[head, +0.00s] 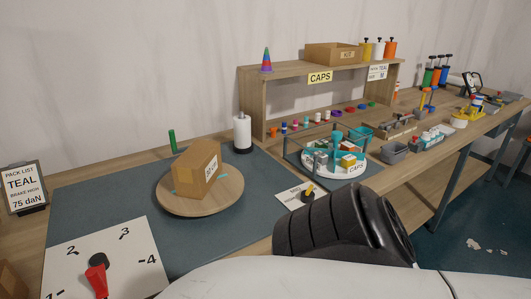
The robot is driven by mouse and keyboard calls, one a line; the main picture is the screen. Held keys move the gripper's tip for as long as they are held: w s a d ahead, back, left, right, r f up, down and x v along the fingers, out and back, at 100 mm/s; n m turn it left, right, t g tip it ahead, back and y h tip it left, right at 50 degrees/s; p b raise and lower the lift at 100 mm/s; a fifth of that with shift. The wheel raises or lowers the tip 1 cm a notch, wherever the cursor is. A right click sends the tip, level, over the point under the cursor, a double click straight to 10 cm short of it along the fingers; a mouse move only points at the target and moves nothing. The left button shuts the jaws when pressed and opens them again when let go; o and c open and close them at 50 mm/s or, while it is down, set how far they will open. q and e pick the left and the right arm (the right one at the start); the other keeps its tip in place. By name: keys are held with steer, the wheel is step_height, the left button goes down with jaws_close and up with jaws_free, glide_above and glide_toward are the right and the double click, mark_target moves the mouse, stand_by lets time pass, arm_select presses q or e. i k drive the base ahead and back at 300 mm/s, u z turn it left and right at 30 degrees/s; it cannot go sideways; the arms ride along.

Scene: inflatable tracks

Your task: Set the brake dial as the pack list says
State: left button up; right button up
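The pack list (24,190) stands in a dark frame at the left edge. It reads "PACK LIST, TEAL", a line that looks like "BRAKE PATH", and "75 daN". A white dial plate (130,255) lies at the front left, showing 2, 3 and 4; its lower part is cut off. Its red handle (97,281) runs from a black hub down toward the bottom edge. A smaller white plate (287,197) with a yellow-tipped black knob (309,191) lies farther right, partly hidden by my arm; its lettering is unreadable. I cannot tell which is the brake dial. Neither gripper shows.
A cardboard box (190,172) sits on a round wooden turntable (225,193) on the dark mat (85,205). A white roll (242,132) stands behind. A round tray labelled "CAPS" (330,180) holds small parts. A wooden shelf (300,78) stands at the back. My arm covers the front right.

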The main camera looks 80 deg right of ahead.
mark_target(308, 195)
steer(key=k, duration=0.9)
steer(key=z, duration=0.65)
